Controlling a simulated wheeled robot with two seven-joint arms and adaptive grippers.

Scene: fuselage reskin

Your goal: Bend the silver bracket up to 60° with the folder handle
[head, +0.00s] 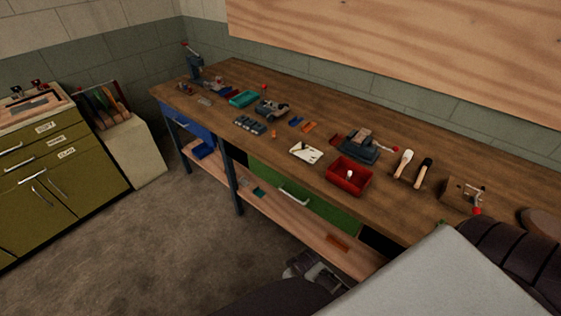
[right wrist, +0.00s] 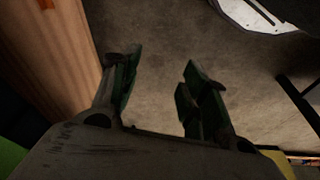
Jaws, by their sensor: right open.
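I cannot pick out the silver bracket for certain in either view. A bench tool with a dark body (head: 358,146) and a red-knobbed handle (head: 395,149) stands on the right half of the workbench; it may be the folder. Another small dark machine (head: 271,109) stands further left, with a red ball (head: 264,86) above it. My right gripper (right wrist: 163,62) is open and empty in the right wrist view, above the floor beside the wooden shelf. It is apart from the bench-top tools. My left gripper is not in view.
The long workbench (head: 315,118) holds a red bin (head: 349,177), a white plate (head: 306,153), a teal tray (head: 243,98), two wooden-handled tools (head: 403,164) and a block with a red knob (head: 461,193). A lower shelf (head: 285,208) runs beneath. Olive cabinets (head: 60,170) stand left; the floor between is clear.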

